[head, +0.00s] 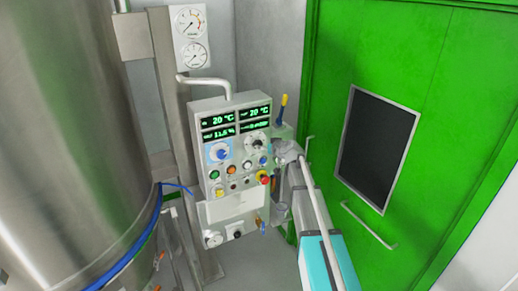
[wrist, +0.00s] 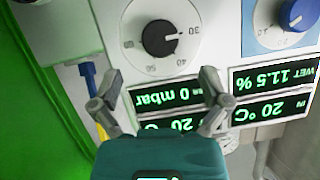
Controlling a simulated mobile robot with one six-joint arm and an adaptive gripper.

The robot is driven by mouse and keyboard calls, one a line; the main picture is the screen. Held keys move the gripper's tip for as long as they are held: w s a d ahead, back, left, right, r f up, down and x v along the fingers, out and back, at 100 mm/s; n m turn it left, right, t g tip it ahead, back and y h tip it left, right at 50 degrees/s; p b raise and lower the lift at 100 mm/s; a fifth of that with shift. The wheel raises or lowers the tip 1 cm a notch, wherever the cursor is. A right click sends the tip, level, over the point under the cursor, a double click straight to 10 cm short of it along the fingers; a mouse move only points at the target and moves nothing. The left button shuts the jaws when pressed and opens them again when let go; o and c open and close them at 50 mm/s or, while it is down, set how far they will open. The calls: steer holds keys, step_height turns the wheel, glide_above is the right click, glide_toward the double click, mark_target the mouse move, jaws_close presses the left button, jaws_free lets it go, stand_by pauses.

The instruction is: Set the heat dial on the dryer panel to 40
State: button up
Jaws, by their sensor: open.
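The dryer panel (head: 207,160) is a grey box with green displays and several knobs in the head view. In the wrist view it appears upside down. A black knob (wrist: 160,38) sits on a white numbered dial face (wrist: 133,22); its white mark appears to point toward 30, with 40 beside it. The same knob shows in the head view (head: 257,143). A blue knob (wrist: 275,36) sits on a blue plate beside it. My gripper (wrist: 161,84) is open and empty, its fingers apart in front of the panel, short of the black knob. I see no contact with the knob.
Displays (wrist: 168,96) read 20 °C, 11.5 % and 0 mbar. Below the dials are coloured buttons and a red stop button (head: 263,177). A steel vessel (head: 70,150) stands left, a green door (head: 440,80) right. A yellow-and-blue tool (head: 283,107) stands beside the panel.

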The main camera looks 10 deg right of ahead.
mark_target(257, 144)
steer(key=shift+b+x, duration=1.1)
steer(key=shift+x, duration=2.4)
steer(key=c, duration=1)
steer(key=shift+d, duration=0.1)
steer(key=shift+c, duration=0.7)
